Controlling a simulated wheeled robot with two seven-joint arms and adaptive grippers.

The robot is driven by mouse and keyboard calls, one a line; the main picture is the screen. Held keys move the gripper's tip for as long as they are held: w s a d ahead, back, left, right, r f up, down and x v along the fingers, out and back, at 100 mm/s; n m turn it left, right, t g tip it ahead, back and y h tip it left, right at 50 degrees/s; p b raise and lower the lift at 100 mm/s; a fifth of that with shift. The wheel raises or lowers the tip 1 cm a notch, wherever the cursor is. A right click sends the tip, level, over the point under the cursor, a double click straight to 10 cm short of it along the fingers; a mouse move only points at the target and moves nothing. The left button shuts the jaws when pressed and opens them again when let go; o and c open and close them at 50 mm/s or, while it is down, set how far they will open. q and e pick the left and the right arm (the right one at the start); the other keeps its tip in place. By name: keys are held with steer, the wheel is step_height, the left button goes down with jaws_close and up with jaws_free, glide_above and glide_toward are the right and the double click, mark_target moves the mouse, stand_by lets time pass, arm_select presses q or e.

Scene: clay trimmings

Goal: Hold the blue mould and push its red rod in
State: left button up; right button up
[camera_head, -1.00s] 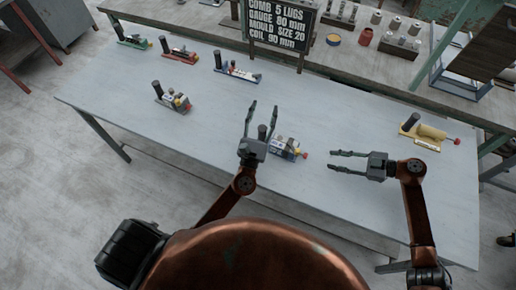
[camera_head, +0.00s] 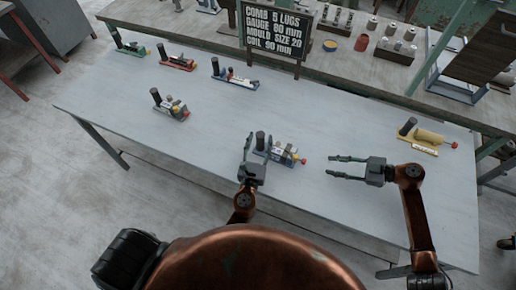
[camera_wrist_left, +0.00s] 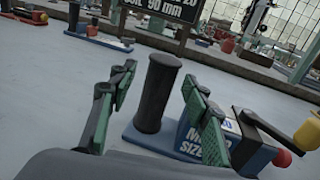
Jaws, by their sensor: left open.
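The blue mould (camera_head: 280,153) lies on the table in front of me, with a blue base and a black upright handle (camera_head: 260,140) at its left end. Its red rod tip (camera_head: 304,161) sticks out at the right end. My left gripper (camera_head: 257,146) is open, with the handle between its fingers. In the left wrist view the handle (camera_wrist_left: 157,90) stands between the green-padded fingers with gaps at the sides; the right finger covers part of the mould body (camera_wrist_left: 233,135). My right gripper (camera_head: 332,166) is open and empty, to the right of the rod tip.
Similar devices stand on the table (camera_head: 200,215): green (camera_head: 130,46), red (camera_head: 178,63), another blue-based one (camera_head: 235,78), a grey one (camera_head: 170,108) and a yellow one (camera_head: 425,138). A black sign (camera_head: 275,28) stands behind. The table front is clear.

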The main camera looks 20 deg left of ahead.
arm_select(q)
steer(key=shift+w+a, duration=0.15)
steer(key=shift+w, duration=0.45)
steer(key=shift+c, duration=0.7)
jaws_close()
